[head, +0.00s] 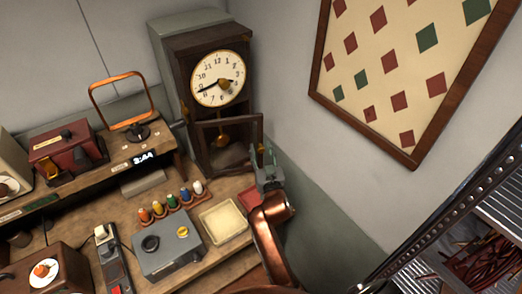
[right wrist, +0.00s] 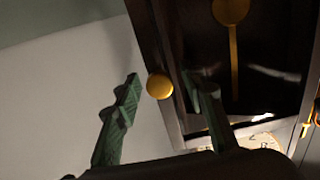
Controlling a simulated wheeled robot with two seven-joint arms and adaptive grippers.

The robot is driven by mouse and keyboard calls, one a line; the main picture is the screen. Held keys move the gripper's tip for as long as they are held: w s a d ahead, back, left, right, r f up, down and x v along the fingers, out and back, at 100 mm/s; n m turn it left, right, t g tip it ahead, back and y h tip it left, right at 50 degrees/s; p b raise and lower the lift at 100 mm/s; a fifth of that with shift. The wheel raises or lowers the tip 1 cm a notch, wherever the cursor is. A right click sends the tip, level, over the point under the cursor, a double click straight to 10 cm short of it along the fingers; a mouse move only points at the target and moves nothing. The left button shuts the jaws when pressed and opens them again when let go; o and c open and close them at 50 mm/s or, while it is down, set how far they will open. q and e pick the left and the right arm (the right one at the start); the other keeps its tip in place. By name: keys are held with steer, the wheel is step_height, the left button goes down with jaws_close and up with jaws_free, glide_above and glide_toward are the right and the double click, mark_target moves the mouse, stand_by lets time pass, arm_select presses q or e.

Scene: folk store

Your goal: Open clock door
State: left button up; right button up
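The dark wooden clock (head: 180,75) stands in the corner at the back of the bench, with a round cream dial (head: 218,78). Its lower framed door (head: 260,130) appears ajar, its right edge standing out past the case. A brass pendulum (head: 223,139) hangs inside; it also shows in the right wrist view (right wrist: 232,45). My right gripper (head: 262,158) is at the door's right edge. In the right wrist view its green fingers (right wrist: 163,98) are apart, with the round yellow knob (right wrist: 159,86) and door edge between them. Contact cannot be told. My left gripper is out of view.
Several colored pegs (head: 172,203), a cream tray (head: 224,221) and a grey box (head: 168,250) stand on the bench before the clock. A copper-framed stand (head: 126,103) is to its left. A wall (head: 310,160) rises close to the right of my gripper.

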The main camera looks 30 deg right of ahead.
mark_target(260, 125)
steer(key=shift+r, duration=0.1)
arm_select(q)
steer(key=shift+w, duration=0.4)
arm_select(e)
step_height(260, 125, up, 10)
steer(key=shift+f, duration=0.1)
